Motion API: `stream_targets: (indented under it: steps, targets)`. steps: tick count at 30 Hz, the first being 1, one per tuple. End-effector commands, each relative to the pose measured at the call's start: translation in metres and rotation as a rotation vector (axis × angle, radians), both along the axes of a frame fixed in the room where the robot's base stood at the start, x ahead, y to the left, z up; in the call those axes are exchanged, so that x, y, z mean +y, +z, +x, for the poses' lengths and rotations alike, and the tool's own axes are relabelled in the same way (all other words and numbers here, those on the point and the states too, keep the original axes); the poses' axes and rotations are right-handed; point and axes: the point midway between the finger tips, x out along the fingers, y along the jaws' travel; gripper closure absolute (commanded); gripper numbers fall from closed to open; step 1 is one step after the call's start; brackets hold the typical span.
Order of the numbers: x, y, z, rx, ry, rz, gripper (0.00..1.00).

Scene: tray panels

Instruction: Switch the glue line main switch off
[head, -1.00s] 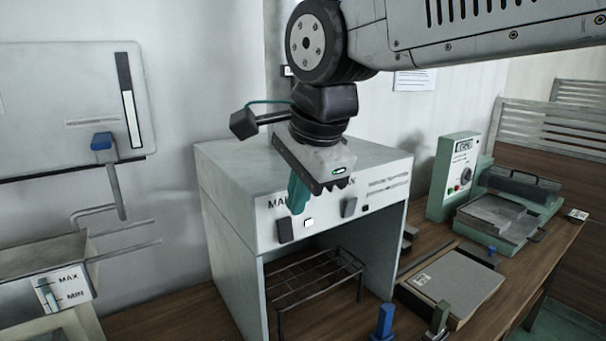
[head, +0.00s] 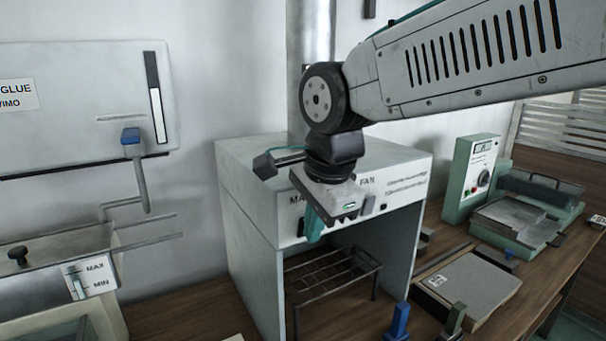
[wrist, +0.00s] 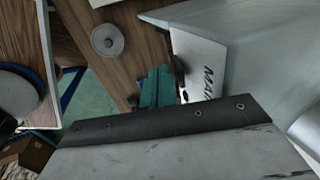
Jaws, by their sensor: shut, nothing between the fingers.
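A pale grey hood cabinet (head: 262,215) stands on the bench. Its front strip has a label partly reading MAIN, a dark switch partly behind my gripper, and a second dark switch (head: 370,203) under the word FAN. My gripper (head: 313,228) has green fingers, shut and empty, pointing down in front of the strip's left part. In the wrist view, the fingers (wrist: 157,88) are beside a dark switch (wrist: 179,70) near the MAIN label (wrist: 208,84). I cannot tell whether they touch it or which way it is set.
A grey wall panel (head: 70,110) at left has a partly visible GLUE label and a blue-ended lever (head: 131,137). A wire rack (head: 330,283) stands inside the hood. A green device (head: 470,178), a flat box (head: 470,285) and a blue-handled item (head: 398,322) are on the bench at right.

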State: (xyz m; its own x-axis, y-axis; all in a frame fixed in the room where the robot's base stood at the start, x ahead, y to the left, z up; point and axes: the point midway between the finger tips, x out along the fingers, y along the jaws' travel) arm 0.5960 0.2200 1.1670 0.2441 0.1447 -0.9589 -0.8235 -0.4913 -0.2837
Motion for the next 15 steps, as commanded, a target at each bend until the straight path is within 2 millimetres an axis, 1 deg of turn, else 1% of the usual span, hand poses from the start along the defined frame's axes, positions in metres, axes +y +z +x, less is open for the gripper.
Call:
stream_targets:
  steps: [1, 8, 9, 15]
  targets:
    - [-0.003, 0.003, -0.007, -0.004, 0.002, 0.003, 1.0]
    - [-0.019, 0.012, -0.033, -0.005, 0.002, 0.003, 1.0]
    - [-0.019, 0.02, -0.034, -0.008, 0.002, 0.005, 1.0]
    - [-0.024, 0.058, -0.043, -0.007, 0.002, 0.006, 1.0]
